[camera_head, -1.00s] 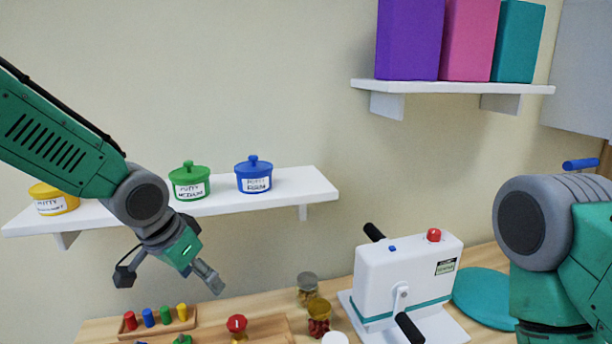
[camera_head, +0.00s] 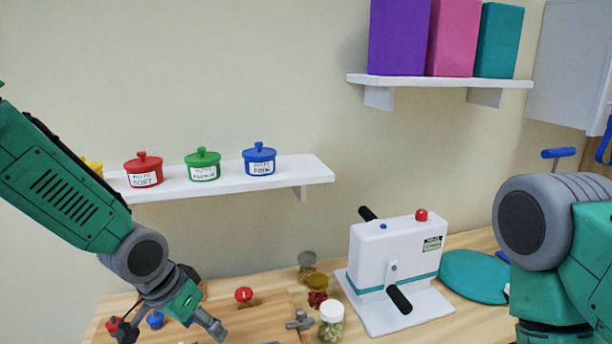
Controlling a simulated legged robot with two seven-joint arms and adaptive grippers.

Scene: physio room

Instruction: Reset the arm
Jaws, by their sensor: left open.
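My left arm comes in from the left edge and slopes down. Its gripper (camera_head: 170,326) is open, with its fingers spread low over the left part of the wooden worktop. I see nothing held between the fingers. A red peg (camera_head: 113,324) and a blue peg (camera_head: 155,320) show close around it, partly hidden by it. I cannot tell whether the fingers touch them. My right arm shows only as a large link at the right edge, and its gripper is out of the picture.
A wall shelf (camera_head: 315,172) carries red (camera_head: 143,172), green (camera_head: 202,167) and blue (camera_head: 259,161) pots. A yellow pot (camera_head: 94,168) is partly hidden by my arm. A white cranked machine (camera_head: 395,255), small jars (camera_head: 331,325) and a teal disc (camera_head: 474,275) stand on the worktop.

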